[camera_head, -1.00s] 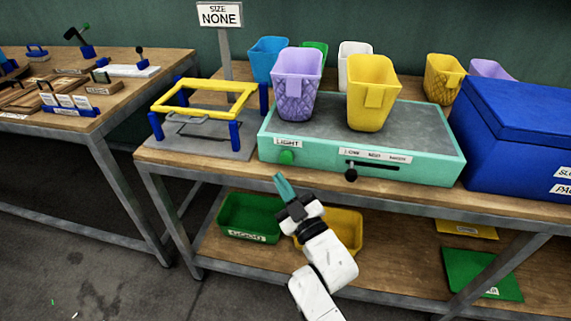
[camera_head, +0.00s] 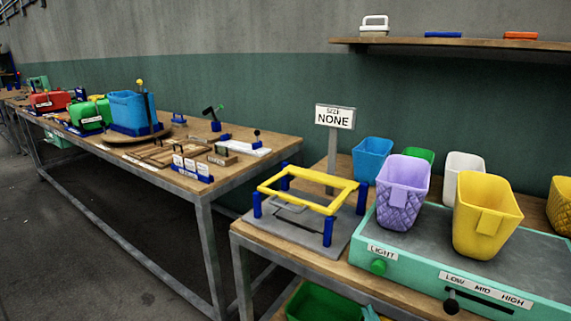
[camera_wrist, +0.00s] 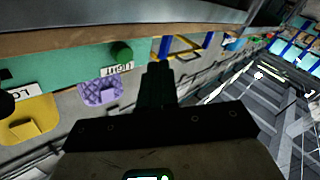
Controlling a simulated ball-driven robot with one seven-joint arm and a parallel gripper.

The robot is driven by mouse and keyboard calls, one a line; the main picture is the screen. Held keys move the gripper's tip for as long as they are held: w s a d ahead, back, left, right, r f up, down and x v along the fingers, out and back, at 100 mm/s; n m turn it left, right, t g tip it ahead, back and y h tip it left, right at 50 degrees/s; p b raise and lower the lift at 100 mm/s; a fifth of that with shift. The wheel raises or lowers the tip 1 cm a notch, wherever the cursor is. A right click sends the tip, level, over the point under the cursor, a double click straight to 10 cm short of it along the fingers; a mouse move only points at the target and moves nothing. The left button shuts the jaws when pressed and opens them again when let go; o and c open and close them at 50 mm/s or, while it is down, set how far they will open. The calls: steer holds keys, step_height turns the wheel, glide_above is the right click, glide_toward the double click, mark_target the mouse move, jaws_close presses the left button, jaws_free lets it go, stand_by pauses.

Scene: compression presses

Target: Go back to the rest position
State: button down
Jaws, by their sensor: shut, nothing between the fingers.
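My gripper (camera_wrist: 158,85) is shut and empty in the wrist view, its dark fingers pressed together. Its teal fingertip (camera_head: 371,314) just shows at the bottom edge of the head view, in front of the teal press (camera_head: 400,262); the rest of the arm is out of that view. In the wrist view the press front with its green knob (camera_wrist: 122,52) shows beyond the fingers, to their left. I see no contact between the fingers and any thing.
A purple bin (camera_head: 404,190) and a yellow bin (camera_head: 485,217) stand on the press. A yellow frame on blue posts (camera_head: 256,203) stands left of it, before the sign (camera_head: 335,116). A long workbench (camera_head: 206,193) runs left. A green tray (camera_head: 318,303) sits below. Open floor lies at lower left.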

steer(key=s+d+f+m+g+h+p, duration=0.1)
steer(key=s+d+f+m+g+p, duration=0.15)
steer(key=s+g, duration=0.35)
steer(key=s+d+f+m+g+h+p, duration=0.1)
steer(key=s+d+f+g+p, duration=0.2)
steer(key=s, duration=0.5)
steer(key=s+d+m+g+p, duration=0.2)
steer(key=s+g, duration=0.5)
steer(key=s, duration=1.1)
steer(key=shift+s+d+m+g+p, duration=0.2)
steer(key=shift+m+g+p, duration=0.2)
steer(key=shift+p, duration=0.2)
